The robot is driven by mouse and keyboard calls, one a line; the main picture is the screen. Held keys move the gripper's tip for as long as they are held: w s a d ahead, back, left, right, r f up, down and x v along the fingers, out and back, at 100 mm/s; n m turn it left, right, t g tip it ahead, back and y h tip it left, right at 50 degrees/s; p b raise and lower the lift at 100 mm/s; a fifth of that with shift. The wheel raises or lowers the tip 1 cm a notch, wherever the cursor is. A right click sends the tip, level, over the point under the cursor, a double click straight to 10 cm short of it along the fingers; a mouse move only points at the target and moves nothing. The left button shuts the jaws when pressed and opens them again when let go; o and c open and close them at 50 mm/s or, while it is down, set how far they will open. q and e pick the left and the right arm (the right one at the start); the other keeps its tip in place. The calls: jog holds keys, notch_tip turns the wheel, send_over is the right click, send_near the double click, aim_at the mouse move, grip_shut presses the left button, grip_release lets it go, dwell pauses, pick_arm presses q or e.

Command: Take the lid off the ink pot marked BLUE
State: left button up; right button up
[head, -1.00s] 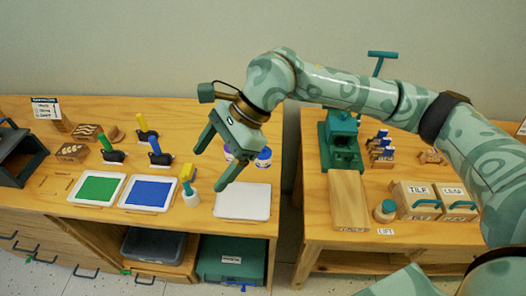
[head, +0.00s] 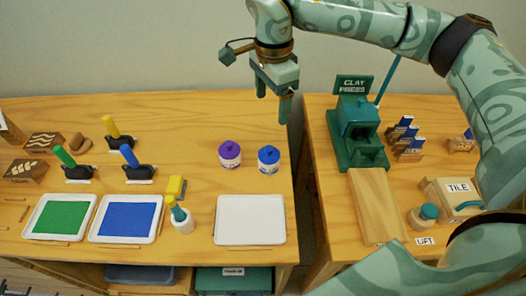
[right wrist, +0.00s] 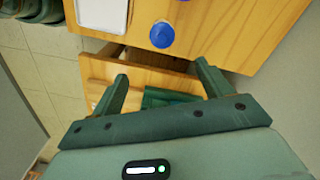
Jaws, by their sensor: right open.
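The ink pot with the blue lid (head: 269,159) stands on the left table near its right edge, lid on; its label is too small to read. In the right wrist view its blue lid (right wrist: 161,35) shows from above, beyond the fingertips. A second pot with a purple lid (head: 230,154) stands just left of it. My right gripper (head: 272,105) is open and empty, pointing down above and behind the blue pot, apart from it. In the right wrist view its two fingers (right wrist: 161,72) are spread wide. My left gripper is not in view.
A white tray (head: 249,220) lies in front of the pots. A glue-like bottle (head: 181,219) and yellow block (head: 176,187) stand to the left, with green (head: 60,217) and blue (head: 126,219) ink pads beyond. The clay press (head: 357,130) stands on the right table, across a gap.

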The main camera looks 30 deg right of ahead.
jog(key=b, duration=0.3)
send_over(269, 148)
notch_tip(269, 148, down, 12)
jog(key=shift+w+r, duration=0.1)
jog(key=shift+r, duration=0.05)
jog(key=shift+f, duration=0.45)
notch_tip(269, 148, down, 5)
jog(key=shift+d+r+b, duration=0.1)
jog(key=shift+r+b, duration=0.05)
jog(key=shift+b, duration=0.9)
jog(key=shift+r, duration=0.15)
jog(key=c, duration=1)
